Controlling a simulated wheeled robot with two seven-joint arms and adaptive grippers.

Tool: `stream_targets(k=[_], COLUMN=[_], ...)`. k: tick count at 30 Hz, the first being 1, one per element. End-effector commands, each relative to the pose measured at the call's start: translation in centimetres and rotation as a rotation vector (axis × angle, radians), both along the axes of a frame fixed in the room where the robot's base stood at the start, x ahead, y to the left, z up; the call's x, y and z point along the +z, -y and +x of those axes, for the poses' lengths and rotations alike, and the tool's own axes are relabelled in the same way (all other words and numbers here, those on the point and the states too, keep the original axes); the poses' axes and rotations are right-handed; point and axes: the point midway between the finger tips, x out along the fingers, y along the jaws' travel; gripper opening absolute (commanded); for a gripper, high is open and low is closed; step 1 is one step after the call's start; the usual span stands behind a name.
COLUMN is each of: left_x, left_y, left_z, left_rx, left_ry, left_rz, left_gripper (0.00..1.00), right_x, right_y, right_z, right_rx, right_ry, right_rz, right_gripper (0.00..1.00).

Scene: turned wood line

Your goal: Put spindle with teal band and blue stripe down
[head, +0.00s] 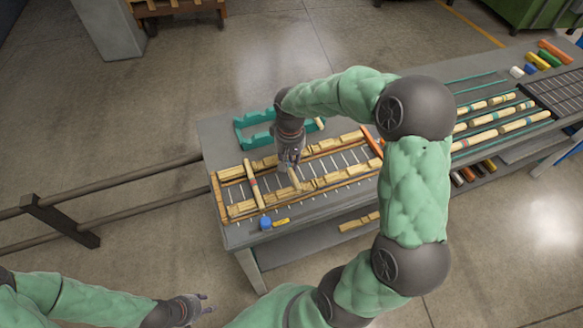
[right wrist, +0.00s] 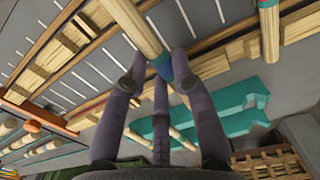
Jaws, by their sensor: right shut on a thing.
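The spindle (head: 294,178) is pale wood and hangs from my right gripper (head: 289,157) over the middle of the slatted wooden rack. In the right wrist view the fingers of my right gripper (right wrist: 160,68) are shut around one end of the spindle (right wrist: 135,22), where a blue and teal part shows between them. The rest of its length runs out of the picture, so whether it touches the rack is unclear. My left gripper (head: 200,304) is empty and open, low in the head view, away from the bench.
The wooden rack (head: 219,197) holds another spindle with a red band (head: 254,186) lying across its left part. A teal holder (head: 242,138) stands behind it. A blue block (head: 265,223) lies at the front edge. More spindles (head: 500,115) lie at the right.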

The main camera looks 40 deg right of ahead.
Motion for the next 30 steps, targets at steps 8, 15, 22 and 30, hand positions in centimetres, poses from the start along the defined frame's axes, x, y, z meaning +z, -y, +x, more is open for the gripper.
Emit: stream_targets(k=[8,15,22,30], left_x=[-1.7,-1.6,-1.9,-1.8], left_y=[0.0,0.0,0.0,0.0], left_z=[0.0,0.0,0.0,0.0], left_rx=[0.000,0.000,0.000,0.000], left_ry=[0.000,0.000,0.000,0.000], left_rz=[0.000,0.000,0.000,0.000], left_gripper=[0.40,0.40,0.40,0.40], right_x=[-3.7,-3.7,-4.2,-4.2], right_y=[0.6,0.6,0.6,0.6], right_z=[-0.1,-0.1,-0.1,-0.1], right_rx=[0.000,0.000,0.000,0.000], right_ry=[-0.002,0.000,-0.001,-0.001], right_rz=[0.001,0.000,0.000,0.000], right_gripper=[0.02,0.02,0.02,0.50])
